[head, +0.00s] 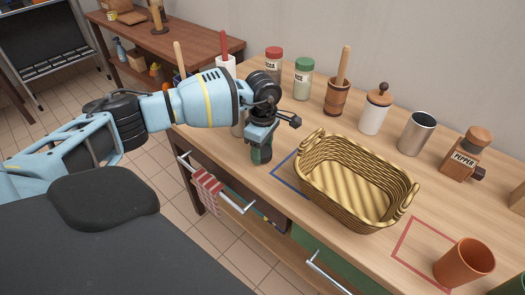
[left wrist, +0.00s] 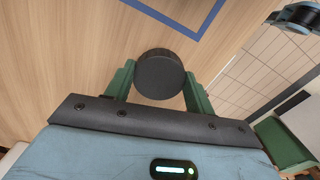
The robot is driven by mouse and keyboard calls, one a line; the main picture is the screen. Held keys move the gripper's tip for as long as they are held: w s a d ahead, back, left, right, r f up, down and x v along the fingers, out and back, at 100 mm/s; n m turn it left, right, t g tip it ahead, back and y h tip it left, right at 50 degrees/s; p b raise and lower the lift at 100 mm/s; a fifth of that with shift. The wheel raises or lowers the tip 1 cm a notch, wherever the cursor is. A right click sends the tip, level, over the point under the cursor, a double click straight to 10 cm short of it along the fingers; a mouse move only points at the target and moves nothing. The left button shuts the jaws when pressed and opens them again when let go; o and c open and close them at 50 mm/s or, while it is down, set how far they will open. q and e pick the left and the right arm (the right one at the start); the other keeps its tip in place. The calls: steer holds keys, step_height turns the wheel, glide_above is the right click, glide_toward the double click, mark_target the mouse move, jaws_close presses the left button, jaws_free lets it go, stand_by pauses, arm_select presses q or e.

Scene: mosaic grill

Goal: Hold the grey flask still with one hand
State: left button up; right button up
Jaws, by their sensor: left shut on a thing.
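My left gripper (head: 261,152) points down over the wooden counter, left of the wicker basket. In the left wrist view its two green fingers (left wrist: 157,92) are shut on the grey flask (left wrist: 160,70), one on each side. Only the flask's dark round top and a bit of its side show there. In the head view the gripper mostly hides the flask, and I cannot tell whether its base touches the counter. My right gripper is not in view.
A wicker basket (head: 341,203) stands close right of the gripper, by a blue outline (head: 285,178). Behind are a wooden mortar (head: 337,97), a white jar (head: 374,118), a steel cup (head: 416,133) and a pepper box (head: 461,160). An orange cup (head: 463,262) stands front right.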

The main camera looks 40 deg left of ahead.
arm_select(q)
step_height(320, 180, up, 3)
steer(key=shift+f, duration=0.15)
steer(key=s+d, duration=0.2)
steer(key=s, duration=0.5)
steer(key=s+d+r, duration=0.1)
steer(key=s+d, duration=0.1)
steer(key=s, duration=0.6)
steer(key=shift+s+d, duration=0.2)
steer(key=shift+d, duration=0.15)
steer(key=shift+r, duration=0.1)
steer(key=w+d+r+m, duration=0.4)
steer(key=d+r+m, duration=0.3)
steer(key=m, duration=1.2)
steer(key=shift+d+r+m, duration=0.3)
steer(key=shift+d, duration=0.45)
